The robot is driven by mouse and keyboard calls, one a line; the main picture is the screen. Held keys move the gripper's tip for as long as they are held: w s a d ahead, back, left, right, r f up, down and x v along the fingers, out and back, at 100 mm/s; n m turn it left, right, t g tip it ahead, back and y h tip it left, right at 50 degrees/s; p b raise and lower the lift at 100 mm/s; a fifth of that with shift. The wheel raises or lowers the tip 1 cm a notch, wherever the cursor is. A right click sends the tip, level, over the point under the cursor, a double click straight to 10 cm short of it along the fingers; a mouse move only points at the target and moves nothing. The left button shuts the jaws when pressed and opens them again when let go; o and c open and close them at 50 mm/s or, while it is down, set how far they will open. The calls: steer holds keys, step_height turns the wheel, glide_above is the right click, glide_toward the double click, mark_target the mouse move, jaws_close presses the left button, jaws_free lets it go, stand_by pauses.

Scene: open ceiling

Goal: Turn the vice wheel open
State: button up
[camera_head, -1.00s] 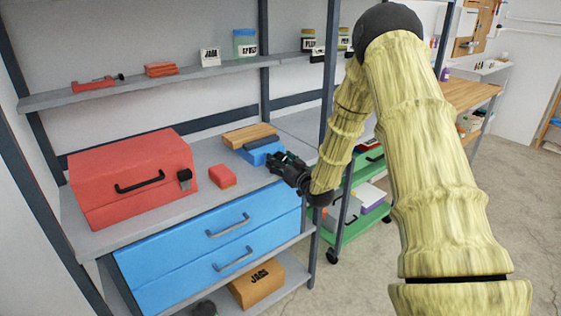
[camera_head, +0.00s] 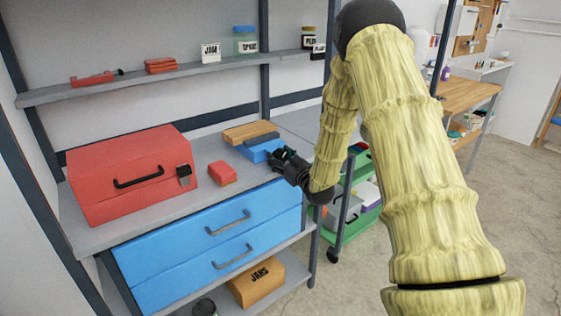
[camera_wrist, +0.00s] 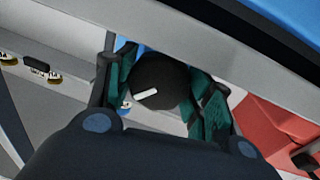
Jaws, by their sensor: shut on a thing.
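The vice (camera_head: 262,151) is a blue block with a dark jaw and a wooden piece behind it, on the grey shelf left of my gripper. Its wheel (camera_wrist: 160,80) shows in the wrist view as a dark round knob with a white mark that slants up to the right. My gripper (camera_head: 283,160) reaches the near end of the vice in the head view. In the wrist view its teal-padded fingers (camera_wrist: 165,90) are on both sides of the wheel, shut on it. In the head view my fingers hide the wheel.
A red toolbox (camera_head: 128,168) and a small red block (camera_head: 222,172) stand on the same shelf to the left. Blue drawers (camera_head: 215,235) are below its front edge. A green cart (camera_head: 350,225) stands right of the shelf post, behind my arm.

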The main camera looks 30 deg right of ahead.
stand_by(0.3)
steer(key=o, duration=0.7)
steer(key=shift+o, duration=0.2)
steer(key=s, duration=1.2)
steer(key=shift+f, duration=0.2)
steer(key=shift+o, duration=0.3)
